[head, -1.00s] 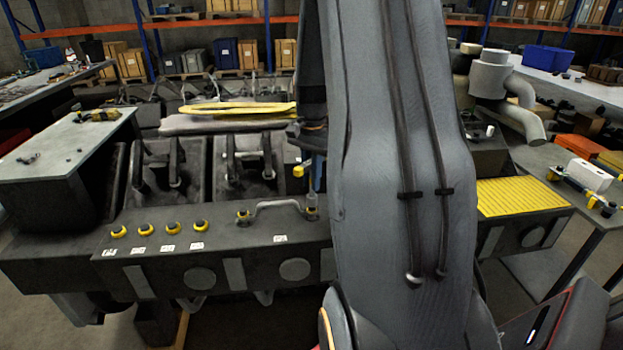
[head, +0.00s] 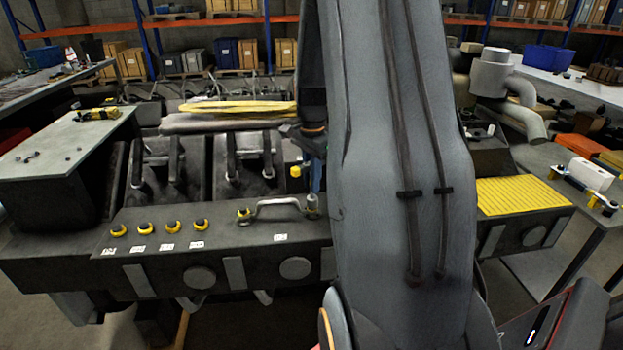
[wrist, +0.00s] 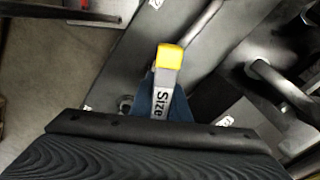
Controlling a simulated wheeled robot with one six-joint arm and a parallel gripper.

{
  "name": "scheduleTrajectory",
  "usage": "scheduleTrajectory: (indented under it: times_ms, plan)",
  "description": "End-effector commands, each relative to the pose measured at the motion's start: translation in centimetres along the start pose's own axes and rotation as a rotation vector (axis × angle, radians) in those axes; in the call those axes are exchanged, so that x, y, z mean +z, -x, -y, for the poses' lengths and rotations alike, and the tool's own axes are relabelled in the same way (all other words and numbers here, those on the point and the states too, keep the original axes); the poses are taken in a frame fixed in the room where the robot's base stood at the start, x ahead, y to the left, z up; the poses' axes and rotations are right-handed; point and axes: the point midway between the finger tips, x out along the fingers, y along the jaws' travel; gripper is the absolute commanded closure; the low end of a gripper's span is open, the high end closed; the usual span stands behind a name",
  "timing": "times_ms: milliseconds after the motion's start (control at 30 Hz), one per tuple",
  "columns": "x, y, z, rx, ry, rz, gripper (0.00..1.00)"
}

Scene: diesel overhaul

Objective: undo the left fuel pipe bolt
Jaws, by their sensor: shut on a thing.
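A curved silver fuel pipe (head: 275,203) lies on the dark engine ledge, its left end at a yellow-ringed fitting (head: 243,214) and its right end at a grey fitting (head: 312,207). My gripper (head: 316,180) is shut on a tool with a yellow tip (head: 296,171) and stands just above the right end. In the wrist view the tool (wrist: 162,98) has a grey face marked "Size" and a yellow end (wrist: 170,57). A small round bolt-like part (wrist: 126,103) shows beside it. Contact between tool and bolt is hidden, and I cannot tell which fitting is the left bolt.
Several yellow-ringed fittings (head: 173,226) with white labels line the ledge to the left. A grey side table (head: 60,140) holds small parts. A yellow ribbed mat (head: 520,194) lies right of my arm, which hides the middle of the engine.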

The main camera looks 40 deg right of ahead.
Motion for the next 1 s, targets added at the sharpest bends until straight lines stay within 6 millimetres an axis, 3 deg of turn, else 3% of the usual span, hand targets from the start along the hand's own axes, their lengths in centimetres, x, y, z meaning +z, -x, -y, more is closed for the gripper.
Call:
scheduleTrajectory:
  times_ms: [267, 1000]
  plan:
    - [-0.03, -0.33, -0.02, -0.001, 0.068, 0.000, 1.00]
    - [-0.16, -0.29, 0.02, -0.004, 0.982, -0.002, 1.00]
